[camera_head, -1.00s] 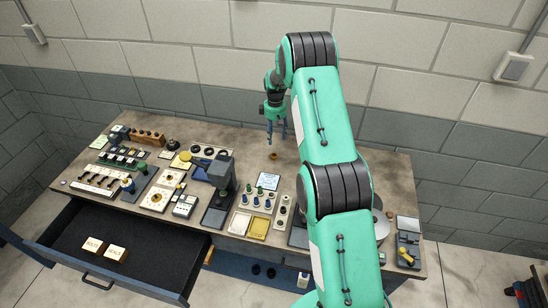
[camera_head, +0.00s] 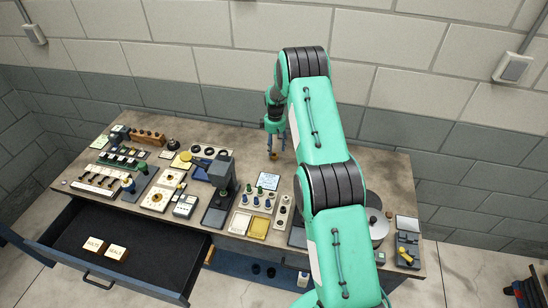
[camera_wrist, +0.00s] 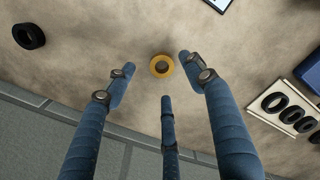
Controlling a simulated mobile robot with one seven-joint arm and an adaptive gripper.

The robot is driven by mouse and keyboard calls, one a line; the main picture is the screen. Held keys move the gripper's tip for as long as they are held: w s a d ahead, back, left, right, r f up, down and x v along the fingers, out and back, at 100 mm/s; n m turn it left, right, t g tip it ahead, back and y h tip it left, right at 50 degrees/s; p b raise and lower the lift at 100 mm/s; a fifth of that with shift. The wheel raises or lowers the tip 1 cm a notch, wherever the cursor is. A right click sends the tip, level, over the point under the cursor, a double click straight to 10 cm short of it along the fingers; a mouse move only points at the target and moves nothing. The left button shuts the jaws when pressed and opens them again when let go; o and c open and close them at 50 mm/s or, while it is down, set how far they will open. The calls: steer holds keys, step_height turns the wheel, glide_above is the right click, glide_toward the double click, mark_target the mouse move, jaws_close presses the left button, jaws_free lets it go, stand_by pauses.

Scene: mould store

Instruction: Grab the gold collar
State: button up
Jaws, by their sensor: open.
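The gold collar (camera_wrist: 162,66) is a small ring lying flat on the bench top, with a dark hole in its middle. In the wrist view it sits between and just beyond the tips of my gripper (camera_wrist: 155,82). The blue fingers are apart and hold nothing. In the head view my gripper (camera_head: 275,147) points down over the collar (camera_head: 273,155), its fingertips close to it. I cannot tell whether any finger touches the collar.
A black ring (camera_wrist: 29,36) lies on the bench at left in the wrist view. A pale board with black rings (camera_wrist: 283,112) is at right. An open drawer (camera_head: 150,262) juts out in front.

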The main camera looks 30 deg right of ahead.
mark_target(274, 155)
steer(key=shift+f, duration=0.15)
steer(key=shift+w+a+f+p, duration=0.1)
steer(key=shift+w+f+p, duration=0.1)
steer(key=shift+f, duration=0.45)
steer(key=shift+w+f+p, duration=0.1)
steer(key=shift+f+p, duration=0.05)
steer(key=shift+f, duration=1.6)
steer(key=c, duration=1.3)
